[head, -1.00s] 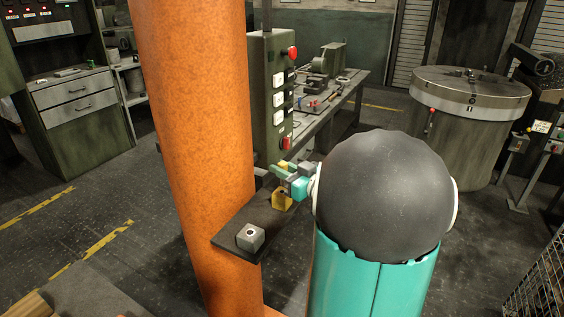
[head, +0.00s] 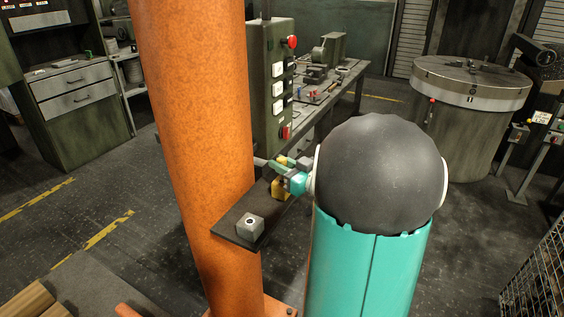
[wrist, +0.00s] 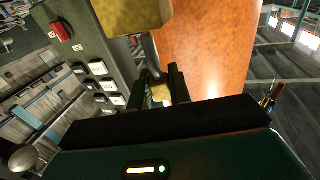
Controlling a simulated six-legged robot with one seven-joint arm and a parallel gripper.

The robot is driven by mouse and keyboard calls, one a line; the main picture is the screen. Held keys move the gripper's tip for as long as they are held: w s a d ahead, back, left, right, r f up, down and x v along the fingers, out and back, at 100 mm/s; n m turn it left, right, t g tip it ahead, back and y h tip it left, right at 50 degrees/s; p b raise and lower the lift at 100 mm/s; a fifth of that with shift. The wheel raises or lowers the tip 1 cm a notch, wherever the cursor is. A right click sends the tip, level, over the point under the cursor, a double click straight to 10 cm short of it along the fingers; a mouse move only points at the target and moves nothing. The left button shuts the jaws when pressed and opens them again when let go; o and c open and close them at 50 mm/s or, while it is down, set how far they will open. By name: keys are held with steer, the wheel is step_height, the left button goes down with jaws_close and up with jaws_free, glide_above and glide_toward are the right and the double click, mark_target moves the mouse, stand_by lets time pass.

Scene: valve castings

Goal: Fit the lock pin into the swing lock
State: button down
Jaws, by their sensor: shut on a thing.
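My gripper (head: 283,168) is at the far end of a dark shelf on the orange column, close to a yellow block (head: 279,188). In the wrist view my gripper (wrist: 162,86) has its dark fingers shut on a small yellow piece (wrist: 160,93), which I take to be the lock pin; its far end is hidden. A larger yellow block (wrist: 130,14) with a grey part below it shows at the top of the wrist view. I cannot tell which part is the swing lock, or whether the pin touches it.
The orange column (head: 195,130) stands close to my arm. A grey block with a hole (head: 250,226) sits on the near end of the dark shelf (head: 232,224). A control panel (head: 272,90) with a red button stands just behind my gripper. A round machine (head: 470,110) is farther right.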

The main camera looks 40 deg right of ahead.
steer(key=shift+f, duration=0.55)
steer(key=shift+f, duration=0.1)
steer(key=shift+f, duration=1.75)
steer(key=shift+r, duration=2.85)
steer(key=shift+f, duration=0.15)
steer(key=shift+f, duration=0.8)
steer(key=shift+f, duration=0.25)
